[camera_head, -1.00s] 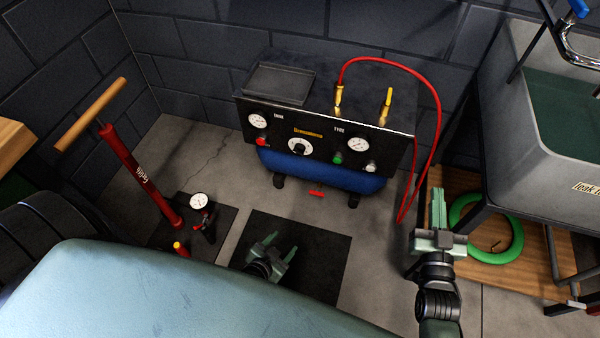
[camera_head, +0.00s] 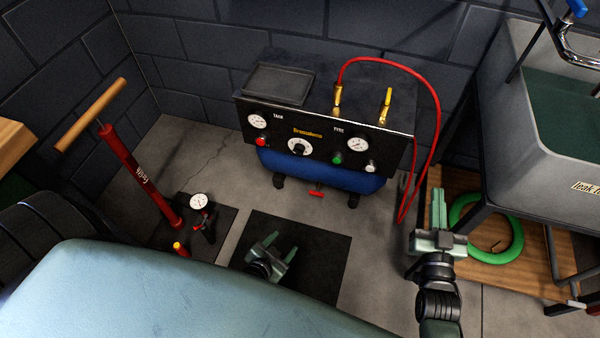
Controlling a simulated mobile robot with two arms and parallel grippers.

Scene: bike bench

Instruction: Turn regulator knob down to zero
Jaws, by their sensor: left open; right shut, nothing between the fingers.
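The regulator knob (camera_head: 298,147) is a round white dial with a dark centre, in the middle of the black front panel (camera_head: 318,143) of the compressor. The panel also has a left gauge (camera_head: 257,121) and a right gauge (camera_head: 358,144); their needles are too small to read. My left gripper (camera_head: 279,245) is open and empty above the dark mat, below and in front of the compressor, apart from the knob. My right gripper (camera_head: 439,208) is shut and empty at the right, in front of the low wooden shelf, far from the knob.
A red button (camera_head: 261,142), a green button (camera_head: 337,158) and a white knob (camera_head: 371,166) sit on the panel. A red hose (camera_head: 437,110) loops down the right side. A red floor pump (camera_head: 141,175) stands left. A grey sink (camera_head: 560,140) is at right. The dark mat (camera_head: 320,258) is clear.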

